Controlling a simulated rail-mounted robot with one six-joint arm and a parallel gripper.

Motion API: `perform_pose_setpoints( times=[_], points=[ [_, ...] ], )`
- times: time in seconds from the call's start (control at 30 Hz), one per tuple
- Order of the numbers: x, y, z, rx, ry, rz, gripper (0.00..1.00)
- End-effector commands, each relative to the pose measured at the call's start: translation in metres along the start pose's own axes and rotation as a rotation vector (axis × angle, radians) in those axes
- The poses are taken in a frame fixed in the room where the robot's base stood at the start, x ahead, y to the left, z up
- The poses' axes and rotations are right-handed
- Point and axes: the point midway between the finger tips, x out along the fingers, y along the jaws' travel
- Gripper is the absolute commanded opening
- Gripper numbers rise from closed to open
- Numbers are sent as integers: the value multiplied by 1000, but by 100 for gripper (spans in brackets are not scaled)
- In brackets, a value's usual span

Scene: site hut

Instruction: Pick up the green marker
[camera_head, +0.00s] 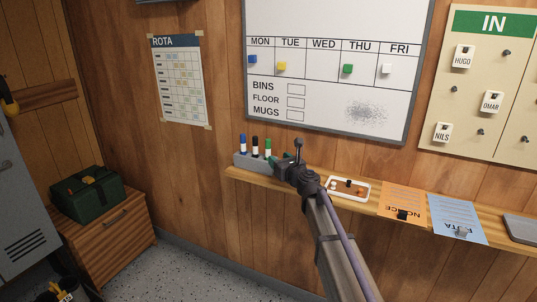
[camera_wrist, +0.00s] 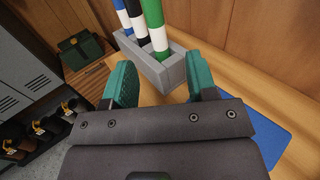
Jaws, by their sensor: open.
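The green marker (camera_head: 268,146) stands upright in a grey holder (camera_head: 243,161) on the wooden ledge, at the right end of a row with a black marker (camera_head: 255,146) and a blue marker (camera_head: 243,144). In the wrist view the green marker (camera_wrist: 153,22) has a white band low down, and its base is hidden inside the holder (camera_wrist: 174,66). My gripper (camera_head: 280,160) is just right of the holder in the head view. In the wrist view my gripper (camera_wrist: 161,78) has its teal fingers apart, with the holder's near end beyond the gap between them. Nothing is held.
A whiteboard (camera_head: 385,75) hangs above. A green box (camera_head: 72,202) sits on a wooden cabinet (camera_head: 125,235) at left.

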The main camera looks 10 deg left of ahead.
Motion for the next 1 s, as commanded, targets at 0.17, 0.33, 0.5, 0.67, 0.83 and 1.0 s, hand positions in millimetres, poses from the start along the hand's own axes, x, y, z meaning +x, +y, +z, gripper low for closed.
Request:
perform_pose_setpoints(
  times=[0.17,0.33,0.5,0.67,0.83,1.0],
  points=[
    [33,0,0,-2,0,3,52],
    [38,1,0,-3,0,2,52],
    [70,2,0,-3,0,3,52],
    [86,3,0,-4,0,3,52],
    [84,3,0,-4,1,2,50],
    [84,3,0,-4,1,2,34]
  ],
)
